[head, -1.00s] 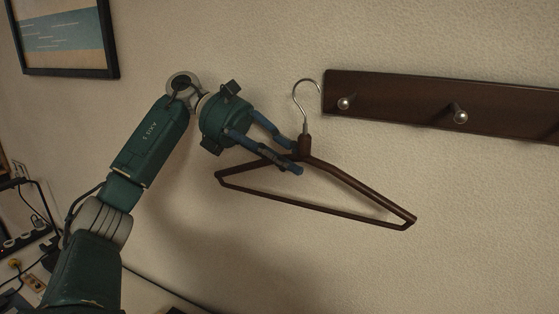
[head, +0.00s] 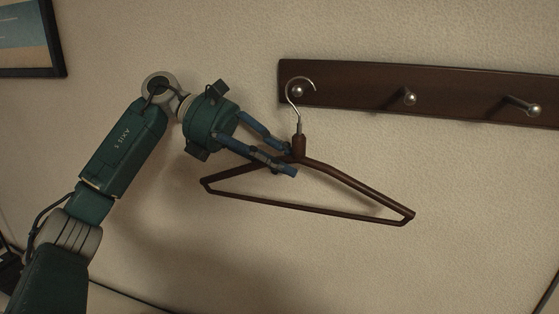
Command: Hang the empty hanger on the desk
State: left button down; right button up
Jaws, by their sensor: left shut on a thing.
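A dark brown hanger (head: 352,180) with nothing on it is in the middle of the head view, a little tilted, its right end lower. My left gripper (head: 290,161) is shut on the hanger near its neck, from the left. The hanger's silver hook (head: 289,92) points up and overlaps the left end of a dark wall rail in the picture. The hook's curve frames the leftmost peg (head: 297,91); I cannot tell whether they touch. My right gripper is not in view.
The dark wooden rail (head: 455,88) is on the wall at upper right, with two more silver-tipped pegs, a middle one (head: 409,98) and a right one (head: 534,110), both bare. A framed picture (head: 28,40) hangs at upper left. The wall below the rail is clear.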

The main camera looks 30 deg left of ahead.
pick_arm(q)
jog(key=shift+a+f, duration=0.1)
jog(key=shift+f, duration=0.2)
jog(key=c, duration=1.5)
grip_release()
jog(key=v, duration=1.2)
